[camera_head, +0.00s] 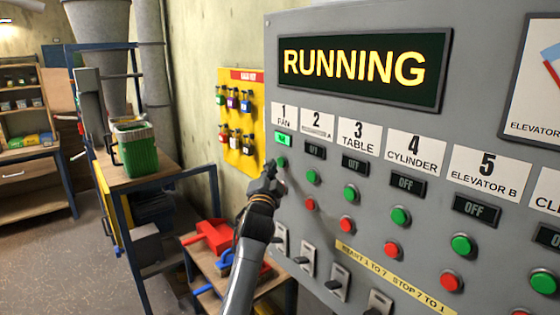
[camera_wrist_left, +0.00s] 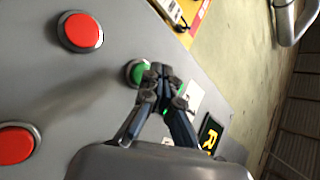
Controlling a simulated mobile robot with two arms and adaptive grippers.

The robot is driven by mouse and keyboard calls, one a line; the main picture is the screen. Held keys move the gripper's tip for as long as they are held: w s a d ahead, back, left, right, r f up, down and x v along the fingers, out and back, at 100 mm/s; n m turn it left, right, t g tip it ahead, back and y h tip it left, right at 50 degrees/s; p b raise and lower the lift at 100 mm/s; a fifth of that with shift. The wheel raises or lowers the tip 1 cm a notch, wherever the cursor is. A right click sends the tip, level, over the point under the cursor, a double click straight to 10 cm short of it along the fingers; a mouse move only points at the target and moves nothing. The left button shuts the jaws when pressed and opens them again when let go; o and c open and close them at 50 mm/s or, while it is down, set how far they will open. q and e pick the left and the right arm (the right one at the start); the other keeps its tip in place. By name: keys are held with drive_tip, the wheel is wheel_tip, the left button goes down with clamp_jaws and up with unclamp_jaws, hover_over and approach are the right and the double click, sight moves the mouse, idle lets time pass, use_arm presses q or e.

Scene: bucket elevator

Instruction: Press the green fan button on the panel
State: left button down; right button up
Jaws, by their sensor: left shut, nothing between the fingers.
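The grey control panel (camera_head: 430,200) fills the right of the head view. Its display (camera_head: 355,67) reads RUNNING. Under label 1 FAN (camera_head: 284,115) an indicator (camera_head: 283,139) is lit green; the other indicators in view read OFF. The green fan button (camera_head: 282,162) is in the first column, just above and right of my left gripper (camera_head: 270,172). In the left wrist view, the green button (camera_wrist_left: 138,72) is partly hidden behind the shut, empty fingertips (camera_wrist_left: 160,74). They are at or very near it; contact cannot be told. My right gripper is not in view.
Red buttons (camera_head: 347,225) lie below the green ones, with several toggle switches (camera_head: 308,258) lower still. A yellow lock board (camera_head: 241,120) hangs left of the panel. A bench with red and blue items (camera_head: 210,237) stands below; a green bin (camera_head: 137,147) sits further left.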

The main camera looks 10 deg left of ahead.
use_arm(q)
drive_tip(key=s+a+p, duration=0.1)
drive_tip(key=s+p, duration=0.1)
drive_tip(key=s+a+p, duration=0.2)
drive_tip(key=shift+f, duration=0.1)
idle(0.4)
idle(0.5)
